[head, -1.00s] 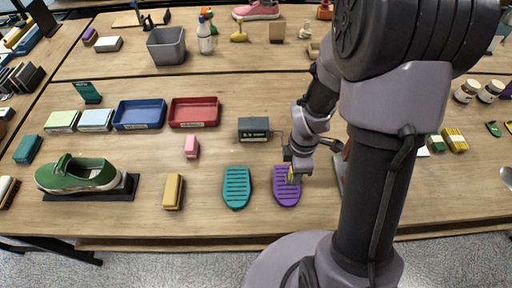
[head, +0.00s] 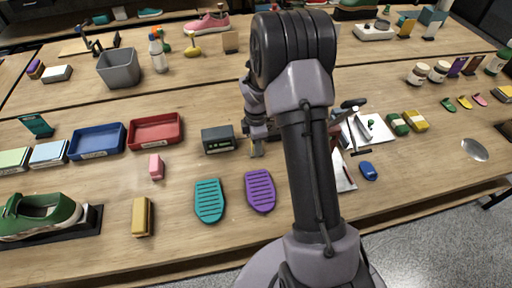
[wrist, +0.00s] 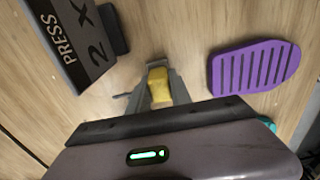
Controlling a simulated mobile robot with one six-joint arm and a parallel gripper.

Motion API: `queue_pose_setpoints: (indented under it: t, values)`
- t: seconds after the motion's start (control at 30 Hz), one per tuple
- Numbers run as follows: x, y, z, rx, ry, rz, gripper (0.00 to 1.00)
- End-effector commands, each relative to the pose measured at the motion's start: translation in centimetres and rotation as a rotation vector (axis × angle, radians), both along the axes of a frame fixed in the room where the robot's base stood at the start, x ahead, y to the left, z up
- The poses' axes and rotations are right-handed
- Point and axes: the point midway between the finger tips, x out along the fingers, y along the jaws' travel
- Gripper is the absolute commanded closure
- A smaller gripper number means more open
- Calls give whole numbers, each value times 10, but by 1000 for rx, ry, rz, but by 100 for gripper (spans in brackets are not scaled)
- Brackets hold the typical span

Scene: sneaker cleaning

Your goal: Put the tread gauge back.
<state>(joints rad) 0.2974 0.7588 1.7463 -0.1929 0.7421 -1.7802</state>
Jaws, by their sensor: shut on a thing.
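My gripper (wrist: 158,88) is shut on a small yellow piece, which I take to be the tread gauge (wrist: 158,84); it shows between the fingers in the wrist view. The box (wrist: 72,40) shows "PRESS 2 X" at upper left in the wrist view. The purple sole (head: 260,191) lies in front of my gripper and apart from it; it is at right in the wrist view (wrist: 254,66).
A teal sole (head: 209,201) lies left of the purple one. A yellow-topped brush (head: 142,216), pink block (head: 156,167), and red (head: 154,132) and blue (head: 97,141) trays are further left. My arm hides part of the table at right, near a white sheet (head: 378,128).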

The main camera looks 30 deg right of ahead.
Motion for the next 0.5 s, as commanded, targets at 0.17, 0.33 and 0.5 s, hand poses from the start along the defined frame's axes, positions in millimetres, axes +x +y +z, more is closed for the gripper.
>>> queue_pose_setpoints:
  t: [0.17, 0.33, 0.5]
  values:
    - [1, 0, 2, -1, -2, 0, 100]
    - [0, 0, -2, -1, -2, 0, 71]
    - [0, 0, -1, -1, -2, 0, 53]
